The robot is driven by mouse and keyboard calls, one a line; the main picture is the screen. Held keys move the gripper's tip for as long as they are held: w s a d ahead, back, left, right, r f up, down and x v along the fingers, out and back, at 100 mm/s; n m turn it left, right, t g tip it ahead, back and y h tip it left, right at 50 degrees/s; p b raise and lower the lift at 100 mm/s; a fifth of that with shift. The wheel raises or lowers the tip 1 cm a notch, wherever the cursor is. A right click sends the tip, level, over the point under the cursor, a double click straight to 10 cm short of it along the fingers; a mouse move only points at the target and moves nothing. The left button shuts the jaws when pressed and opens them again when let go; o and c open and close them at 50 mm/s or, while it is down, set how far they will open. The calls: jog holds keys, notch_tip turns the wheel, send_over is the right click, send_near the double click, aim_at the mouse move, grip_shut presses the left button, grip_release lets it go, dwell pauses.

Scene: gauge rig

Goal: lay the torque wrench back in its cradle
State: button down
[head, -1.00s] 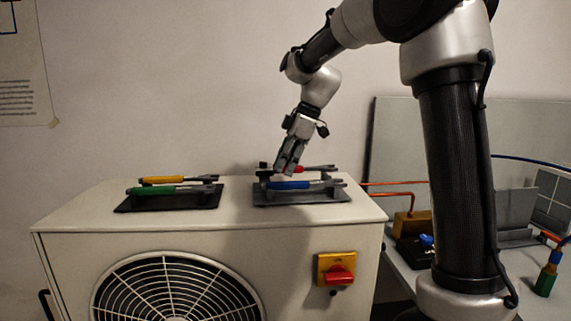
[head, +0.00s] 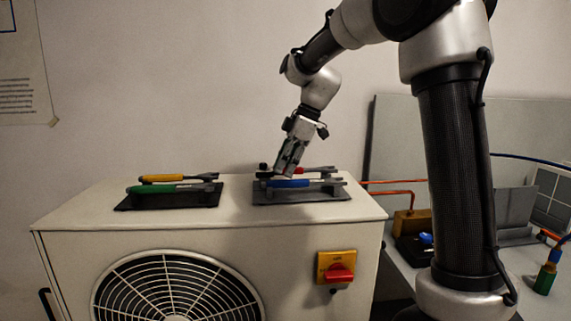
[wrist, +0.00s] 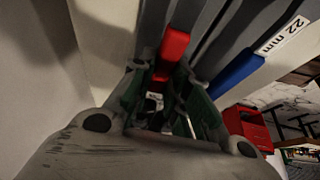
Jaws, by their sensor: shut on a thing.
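My gripper (head: 283,172) is above the right grey cradle (head: 328,197) on top of the white unit. It is shut on a red-handled wrench (head: 299,170), whose red grip shows between the fingers in the wrist view (wrist: 174,45). The wrench lies roughly level, its metal end to the right. I cannot tell whether it rests on the cradle's supports. A blue-handled wrench (head: 288,184) lies in front of it in the same cradle; its blue grip (wrist: 237,72) is beside my fingers in the wrist view, near a "22 mm" label.
A left black cradle (head: 208,199) holds a yellow-handled wrench (head: 163,178) and a green-handled wrench (head: 152,189). A red switch (head: 340,274) on a yellow plate is on the unit's front. Copper pipes (head: 400,193) run off to the right. The top between the cradles is clear.

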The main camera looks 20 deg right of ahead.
jog(key=shift+f, duration=0.3)
jog(key=c, duration=1.3)
grip_release()
jog(key=v, duration=1.2)
